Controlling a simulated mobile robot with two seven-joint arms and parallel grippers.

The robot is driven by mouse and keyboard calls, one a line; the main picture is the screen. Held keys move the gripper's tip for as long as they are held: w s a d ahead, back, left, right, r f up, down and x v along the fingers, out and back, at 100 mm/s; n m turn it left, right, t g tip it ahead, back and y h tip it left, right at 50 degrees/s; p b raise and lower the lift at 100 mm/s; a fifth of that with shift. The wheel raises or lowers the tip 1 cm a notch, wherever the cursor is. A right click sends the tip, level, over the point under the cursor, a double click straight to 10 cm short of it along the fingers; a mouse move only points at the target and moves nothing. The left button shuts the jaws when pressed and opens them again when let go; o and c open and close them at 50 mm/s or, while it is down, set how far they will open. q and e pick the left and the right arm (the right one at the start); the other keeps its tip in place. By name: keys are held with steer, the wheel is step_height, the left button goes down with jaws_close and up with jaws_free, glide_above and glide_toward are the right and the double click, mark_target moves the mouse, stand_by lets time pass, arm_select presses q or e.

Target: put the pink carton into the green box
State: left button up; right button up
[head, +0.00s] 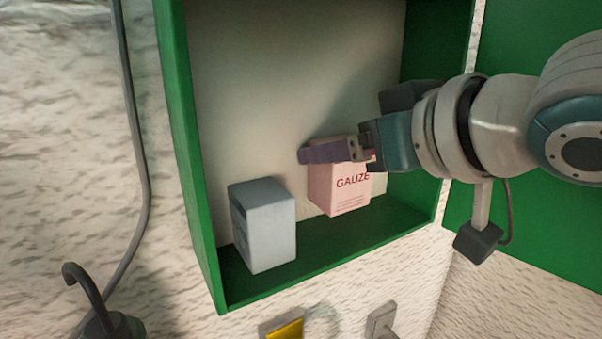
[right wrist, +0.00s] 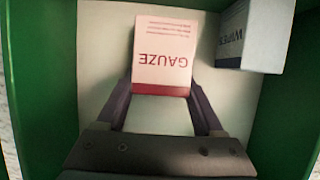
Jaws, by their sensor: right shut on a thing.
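The pink carton (head: 338,190), marked GAUZE, is inside the open green box (head: 192,150) on the wall, near the floor of the box. I cannot tell if its base touches the floor. In the right wrist view, the carton (right wrist: 162,55) sits between the two fingers of my right gripper (right wrist: 162,92). My right gripper (head: 335,150) reaches in from the right and is shut on the upper part of the carton. One finger is largely hidden in the head view. My left gripper is not in view.
A pale grey carton (head: 265,225) stands on the box floor, left of the pink one; in the right wrist view it reads WIPES (right wrist: 250,35). The green door (head: 530,245) is open at the right. A cable (head: 135,120) hangs on the wall at the left.

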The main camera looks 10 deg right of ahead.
mark_target(354, 176)
steer(key=shift+f, duration=1.55)
steer(key=o, duration=1.4)
steer(key=shift+f, duration=0.1)
steer(key=shift+c, duration=0.2)
steer(key=b+v, duration=0.1)
steer(key=v, duration=1.1)
steer(key=s+d+f+m+g+h, duration=0.1)
steer(key=s+f+g, duration=0.3)
steer(key=s+f, duration=0.4)
steer(key=s+d+f+m+g+h, duration=0.1)
steer(key=s+d+f+g+h, duration=0.2)
steer(key=s+f, duration=0.6)
step_height(354, 176, down, 2)
steer(key=shift+s+d+f+g+h, duration=0.1)
steer(key=shift+s+d+g+h, duration=0.3)
steer(key=shift+g, duration=0.6)
